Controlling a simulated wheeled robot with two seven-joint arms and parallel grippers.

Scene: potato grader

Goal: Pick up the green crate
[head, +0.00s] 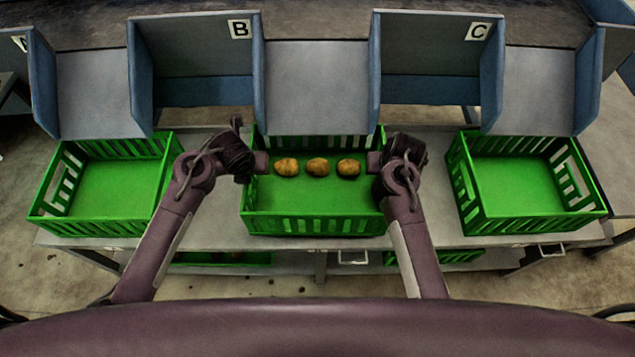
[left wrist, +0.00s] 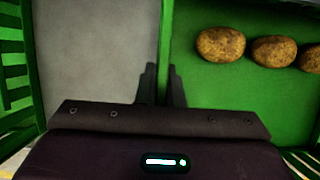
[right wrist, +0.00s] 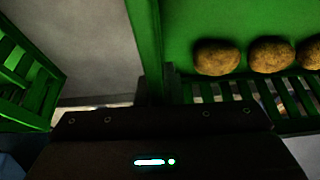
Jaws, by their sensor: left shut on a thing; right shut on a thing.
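The middle green crate (head: 315,224) stands on the grey bench under chute B–C, with three potatoes (head: 318,167) in a row on its floor. My left gripper (head: 258,163) is shut on its left wall; in the left wrist view the fingers (left wrist: 160,88) straddle the crate's green wall (left wrist: 166,45). My right gripper (head: 374,163) is shut on its right wall; in the right wrist view the fingers (right wrist: 156,88) sit on either side of the green wall (right wrist: 146,40). The fingertips are partly hidden. I cannot tell whether the crate is clear of the bench.
Empty green crates stand at left (head: 60,228) and right (head: 535,226), each with a bare strip of bench (head: 440,165) between it and the middle crate. Blue-edged grey chutes (head: 318,90) rise close behind. More green crates (head: 222,259) show on a lower shelf.

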